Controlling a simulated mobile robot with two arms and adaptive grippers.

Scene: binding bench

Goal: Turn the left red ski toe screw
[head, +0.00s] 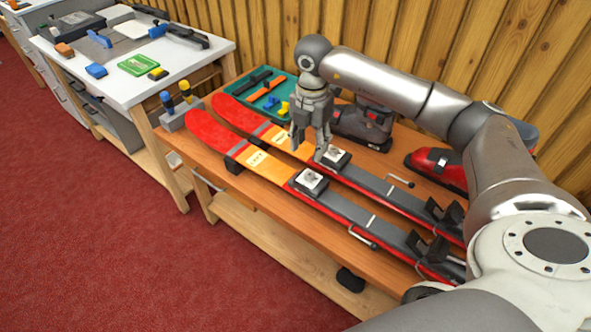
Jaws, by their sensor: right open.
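Two red and orange skis lie side by side on the wooden bench. The nearer ski (200,125) has a pale label that seems to read LEFT (257,160). Its white toe plate (312,181) has a small grey part on top; the toe screw itself is too small to make out. The farther ski (228,106) carries a similar toe plate (336,158). My right gripper (308,152) points down, open and empty, above the skis, just behind the nearer toe plate in the picture. Its height over them is hard to judge. My left gripper is not in view.
Screwdrivers with blue and yellow handles stand in a grey holder (181,117) at the bench's left end. A green tray (247,80) with tools lies behind the ski tips. A white worktable (115,85) stands left.

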